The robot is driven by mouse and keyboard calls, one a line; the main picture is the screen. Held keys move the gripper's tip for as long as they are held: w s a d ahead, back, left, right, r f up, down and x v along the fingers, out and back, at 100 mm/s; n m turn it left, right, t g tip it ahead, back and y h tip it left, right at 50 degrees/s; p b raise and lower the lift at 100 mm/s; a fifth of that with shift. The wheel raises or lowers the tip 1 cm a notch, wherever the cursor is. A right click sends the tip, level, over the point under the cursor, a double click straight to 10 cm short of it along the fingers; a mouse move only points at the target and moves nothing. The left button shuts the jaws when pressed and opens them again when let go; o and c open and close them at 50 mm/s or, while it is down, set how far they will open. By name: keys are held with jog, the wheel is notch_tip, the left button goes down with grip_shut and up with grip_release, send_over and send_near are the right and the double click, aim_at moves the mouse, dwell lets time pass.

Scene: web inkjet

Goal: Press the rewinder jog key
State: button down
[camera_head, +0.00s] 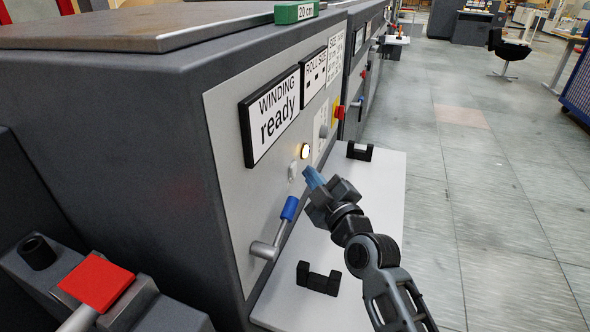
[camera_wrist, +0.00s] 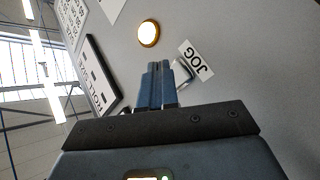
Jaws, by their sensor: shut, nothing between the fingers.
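The jog key (camera_wrist: 185,70) shows in the wrist view as a small pale metal-edged part beside a white label (camera_wrist: 199,62) reading JOG. My fingers partly hide it. In the head view a small pale part (camera_head: 292,171) sits on the grey panel just below a lit round lamp (camera_head: 305,151). My gripper (camera_head: 313,177) is shut and empty, its blue fingertips just right of that part. In the wrist view the shut fingertips (camera_wrist: 159,68) point at the panel, just left of the key. I cannot tell whether they touch it.
A blue-handled lever (camera_head: 289,208) sticks out below the key. A white shelf (camera_head: 378,215) with black brackets (camera_head: 319,278) lies under my arm. Sign boards (camera_head: 272,115) are above left; a red and yellow switch (camera_head: 339,112) is farther along. Open floor lies to the right.

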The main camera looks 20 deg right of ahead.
jog(key=shift+w+a, duration=0.1)
dwell(0.7)
jog(key=shift+w+a, duration=0.2)
jog(key=shift+a, duration=0.05)
jog(key=shift+w+a+p, duration=0.25)
jog(key=shift+a+p, duration=0.1)
jog(key=shift+p, duration=0.05)
dwell(0.8)
jog(key=shift+s+d+b, duration=0.1)
jog(key=shift+b, duration=0.2)
jog(key=shift+s+d+b, duration=0.45)
jog(key=shift+d+b, duration=0.15)
jog(key=shift+b, duration=0.2)
